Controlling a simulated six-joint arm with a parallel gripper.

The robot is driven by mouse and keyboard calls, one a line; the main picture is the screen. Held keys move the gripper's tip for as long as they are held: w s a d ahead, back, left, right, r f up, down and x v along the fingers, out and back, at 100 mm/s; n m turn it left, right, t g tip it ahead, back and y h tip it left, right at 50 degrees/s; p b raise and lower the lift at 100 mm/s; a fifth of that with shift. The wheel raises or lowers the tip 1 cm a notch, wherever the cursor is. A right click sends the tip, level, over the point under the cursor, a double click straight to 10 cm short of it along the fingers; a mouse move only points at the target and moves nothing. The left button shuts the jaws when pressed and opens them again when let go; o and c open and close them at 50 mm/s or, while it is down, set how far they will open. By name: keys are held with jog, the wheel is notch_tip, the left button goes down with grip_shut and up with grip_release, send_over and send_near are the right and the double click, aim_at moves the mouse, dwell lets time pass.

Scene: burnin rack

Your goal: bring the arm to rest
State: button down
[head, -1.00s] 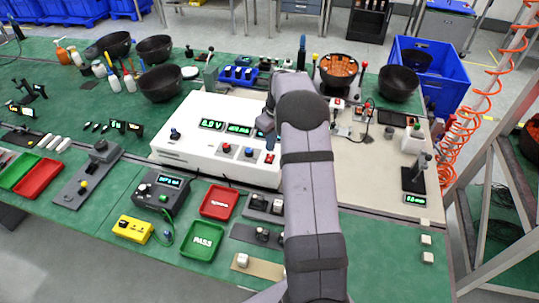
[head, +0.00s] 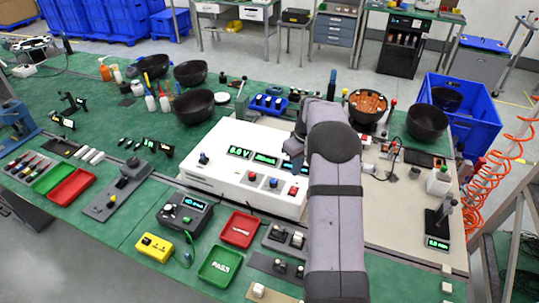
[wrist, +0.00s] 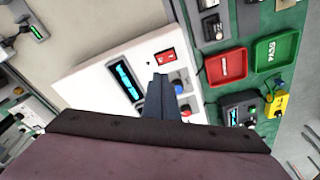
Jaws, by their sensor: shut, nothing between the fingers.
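My arm reaches over the green bench (head: 80,120) from the front. In the head view its link covers my gripper, with at most a dark edge showing beside it. In the wrist view my gripper (wrist: 158,78) shows as dark fingers held together with nothing between them. It is over the white instrument box (wrist: 85,70), next to a red switch (wrist: 165,57) and a blue knob (wrist: 178,86). The height of the fingertips above the box is hard to tell. The box (head: 212,178) also shows in the head view, with lit green displays.
A red tray (head: 240,229) and a green PASS tray (head: 220,266) lie in front of the box. A black meter (head: 185,213) and a yellow device (head: 154,246) stand left of them. Black bowls (head: 191,105) and a blue crate (head: 480,122) are farther back.

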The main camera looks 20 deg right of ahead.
jog(key=s+a+r+m+g+b, duration=0.1)
jog(key=s+a+r, duration=0.2)
jog(key=s+a, duration=0.9)
jog(key=s+a+f+m, duration=0.1)
jog(key=s+a, duration=0.4)
jog(key=s, duration=0.3)
jog(key=s+a+f+m+b, duration=0.1)
jog(key=s+a, duration=0.3)
jog(key=s, duration=0.5)
jog(key=shift+s+a+f+g, duration=0.3)
jog(key=shift+a+f+g, duration=0.05)
jog(key=shift+g, duration=0.05)
